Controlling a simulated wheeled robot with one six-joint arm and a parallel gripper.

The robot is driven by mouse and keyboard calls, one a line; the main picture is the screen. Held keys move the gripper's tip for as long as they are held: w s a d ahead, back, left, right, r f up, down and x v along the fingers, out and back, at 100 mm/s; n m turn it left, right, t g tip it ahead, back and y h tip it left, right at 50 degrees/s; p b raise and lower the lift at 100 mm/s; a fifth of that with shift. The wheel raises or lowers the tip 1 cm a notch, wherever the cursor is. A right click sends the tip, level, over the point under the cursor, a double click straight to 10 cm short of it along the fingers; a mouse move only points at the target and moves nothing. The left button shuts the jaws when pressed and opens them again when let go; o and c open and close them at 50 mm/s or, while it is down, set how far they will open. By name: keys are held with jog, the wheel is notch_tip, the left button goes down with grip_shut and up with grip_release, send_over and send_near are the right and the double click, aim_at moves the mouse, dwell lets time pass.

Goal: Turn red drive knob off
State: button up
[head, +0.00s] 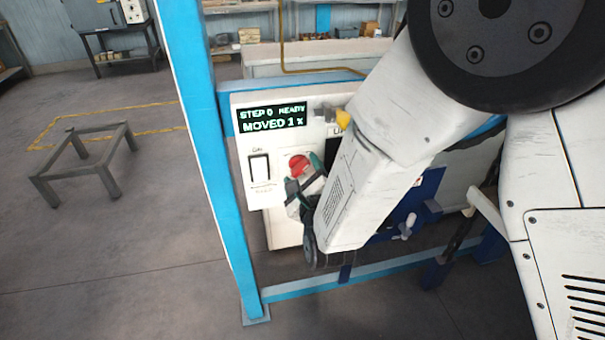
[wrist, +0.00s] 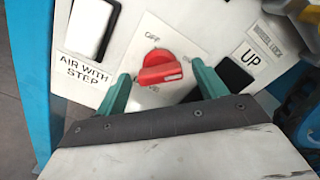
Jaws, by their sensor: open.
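The red drive knob (wrist: 160,72) is on a white panel in the wrist view. Its raised grip bar lies roughly left to right in the picture. An OFF label is above it and a partly hidden label ending in "VE" is below it. My gripper (wrist: 160,69) is open, with one teal finger on each side of the knob and a small visible gap on both sides. In the head view the red knob (head: 299,165) shows at the tip of my gripper (head: 306,178), and my arm hides the panel to its right.
A display (head: 272,117) above reads "STEP 0 READY" and "MOVED 1 x". A rocker switch (head: 259,167) is left of the knob. A dark button (wrist: 236,77) marked UP is to its right. A blue post (head: 206,150) stands left of the panel.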

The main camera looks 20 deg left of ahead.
jog(key=c, duration=1)
jog(key=n, duration=0.4)
jog(key=shift+n, duration=0.4)
jog(key=n, duration=0.4)
jog(key=shift+n, duration=0.3)
jog(key=n, duration=0.4)
jog(key=shift+f+n, duration=0.1)
jog(key=shift+n, duration=2.1)
